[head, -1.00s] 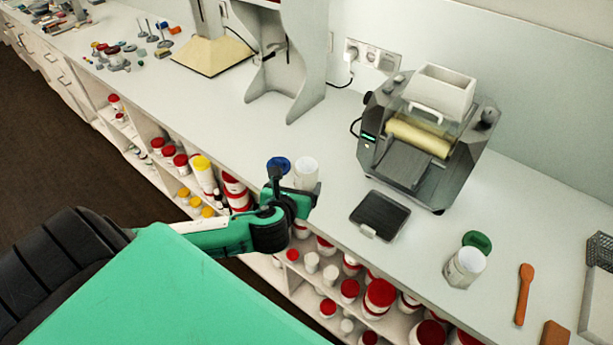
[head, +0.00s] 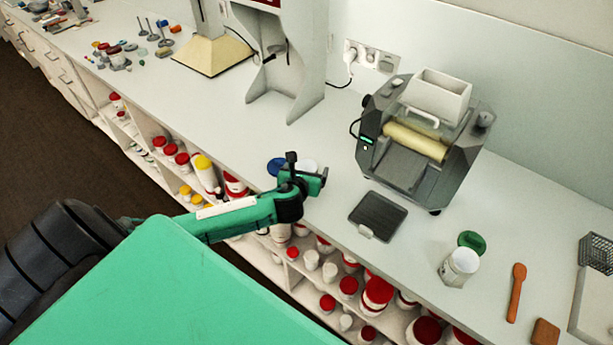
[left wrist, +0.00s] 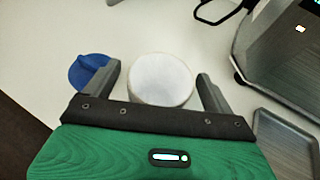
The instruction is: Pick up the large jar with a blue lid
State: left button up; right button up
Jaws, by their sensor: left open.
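A white jar (left wrist: 162,80) without a lid on it stands on the counter, seen from above in the left wrist view. In the head view only its top (head: 309,165) shows behind my gripper. A blue lid (left wrist: 92,72) lies on the counter just left of the jar; it also shows in the head view (head: 277,167). My left gripper (left wrist: 160,88) is open, with one finger on each side of the jar and a visible gap at each. The jar's lower part is hidden. My right gripper is not in view.
A dark tray (head: 378,215) lies right of the jar, in front of a grey roller mill (head: 412,150). A second white jar (head: 460,266) and a green lid (head: 472,241) stand farther right. Shelves below the counter hold several jars (head: 378,294).

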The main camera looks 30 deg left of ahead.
pick_arm(q)
jog(key=c, duration=1)
jog(key=shift+c, duration=0.2)
